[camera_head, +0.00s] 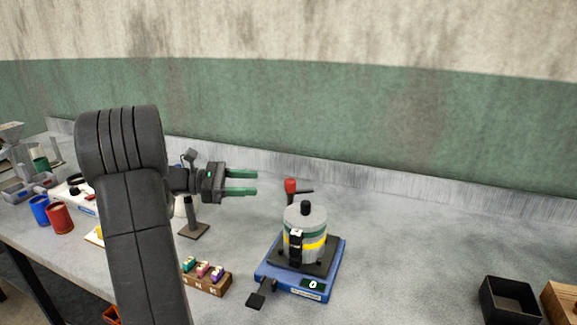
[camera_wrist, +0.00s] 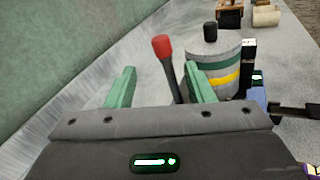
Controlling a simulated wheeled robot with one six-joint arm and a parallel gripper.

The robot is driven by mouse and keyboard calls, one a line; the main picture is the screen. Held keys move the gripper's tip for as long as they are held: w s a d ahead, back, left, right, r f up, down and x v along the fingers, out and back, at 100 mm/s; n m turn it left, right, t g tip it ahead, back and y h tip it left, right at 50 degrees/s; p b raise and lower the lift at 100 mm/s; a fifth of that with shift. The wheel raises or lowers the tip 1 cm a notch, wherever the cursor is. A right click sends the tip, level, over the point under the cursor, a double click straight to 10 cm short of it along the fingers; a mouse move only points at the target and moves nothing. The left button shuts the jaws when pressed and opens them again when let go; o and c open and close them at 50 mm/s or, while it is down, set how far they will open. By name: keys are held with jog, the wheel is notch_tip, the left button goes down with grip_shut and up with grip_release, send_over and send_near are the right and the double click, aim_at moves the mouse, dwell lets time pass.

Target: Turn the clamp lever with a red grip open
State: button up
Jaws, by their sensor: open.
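The clamp lever with a red grip (camera_head: 291,186) stands behind a grey cylindrical pot with green and yellow bands (camera_head: 304,222), on a blue base (camera_head: 335,265). In the wrist view the red grip (camera_wrist: 162,46) tops a dark, slightly tilted stem, seen between the two fingers. My gripper (camera_head: 242,182) is open and empty, with green fingers pointing right toward the lever, a short gap away in the head view. In the wrist view my gripper (camera_wrist: 155,85) has its fingers apart, one on each side of the stem in the picture. The lever's lower end is hidden.
A brown block with several coloured pieces (camera_head: 207,277) lies left of the base. A black pedal-like part (camera_head: 258,296) sticks out from the base's front left. Red (camera_head: 60,217) and blue cups stand at far left. A black open box (camera_head: 509,300) is at right. The bench between is clear.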

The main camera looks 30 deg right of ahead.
aim_at(298, 191)
jog(key=shift+n+g, duration=0.6)
jog(key=shift+n, duration=0.3)
jog(key=p+x, duration=0.1)
jog(key=x, duration=1.2)
jog(key=shift+w+d+r, duration=0.1)
jog(key=shift+w+d, duration=0.05)
jog(key=shift+d, duration=0.05)
jog(key=c, duration=1)
